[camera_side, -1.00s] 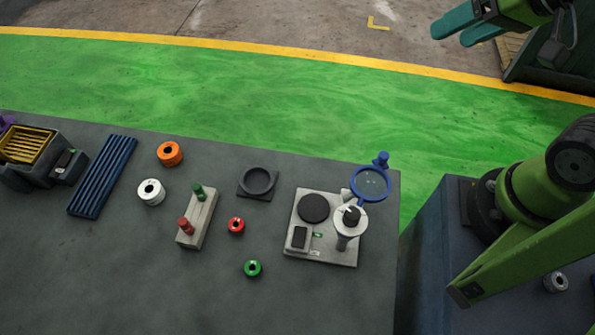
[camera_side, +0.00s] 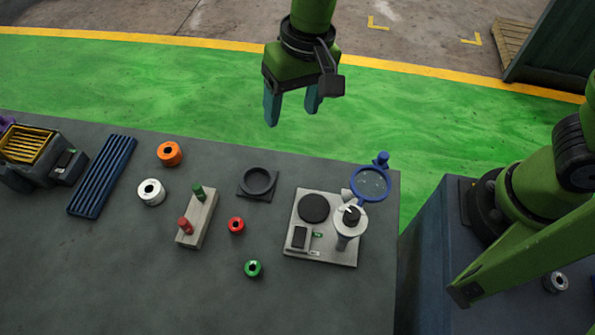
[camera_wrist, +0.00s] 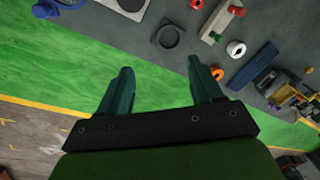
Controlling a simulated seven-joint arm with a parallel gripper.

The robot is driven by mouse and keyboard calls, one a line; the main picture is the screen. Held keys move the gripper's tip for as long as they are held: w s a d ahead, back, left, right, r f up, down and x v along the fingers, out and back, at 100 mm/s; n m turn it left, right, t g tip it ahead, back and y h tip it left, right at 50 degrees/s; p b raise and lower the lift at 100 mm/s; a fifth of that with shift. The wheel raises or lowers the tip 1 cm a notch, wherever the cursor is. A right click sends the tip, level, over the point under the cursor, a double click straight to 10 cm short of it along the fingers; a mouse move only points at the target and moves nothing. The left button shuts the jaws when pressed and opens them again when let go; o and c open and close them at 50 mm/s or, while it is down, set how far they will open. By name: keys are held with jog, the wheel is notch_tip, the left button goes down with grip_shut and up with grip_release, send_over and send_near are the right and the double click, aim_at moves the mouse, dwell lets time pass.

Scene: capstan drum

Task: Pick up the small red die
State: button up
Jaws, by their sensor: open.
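The small red die (camera_side: 236,225) is a small red ring with a dark hole. It lies on the dark grey table between the peg block and the square plate in the side view. It also shows at the top edge of the wrist view (camera_wrist: 196,4), partly cut off. My gripper (camera_side: 292,116) is up in the air beyond the table's far edge, fingers pointing down, apart from the die. In the wrist view my gripper (camera_wrist: 160,65) has its two teal fingers spread wide with nothing between them.
A green ring (camera_side: 253,268) lies near the die. A block with red and green pegs (camera_side: 198,218), a dark round holder (camera_side: 257,182), a pale plate with a blue magnifier (camera_side: 322,245), white (camera_side: 151,192) and orange (camera_side: 169,153) rings stand around. The table's front is clear.

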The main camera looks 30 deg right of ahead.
jog(key=s+a+f+m+g+h, duration=0.1)
jog(key=s+a+f+m+h, duration=0.1)
jog(key=a+f, duration=1)
jog(key=m, duration=0.4)
send_over(235, 225)
jog(key=f, duration=0.9)
jog(key=shift+a, duration=0.35)
jog(key=shift+d+f, duration=0.2)
jog(key=shift+f, duration=1.15)
jog(key=shift+d+f, duration=0.2)
jog(key=shift+f, duration=1.1)
jog(key=c, duration=1.2)
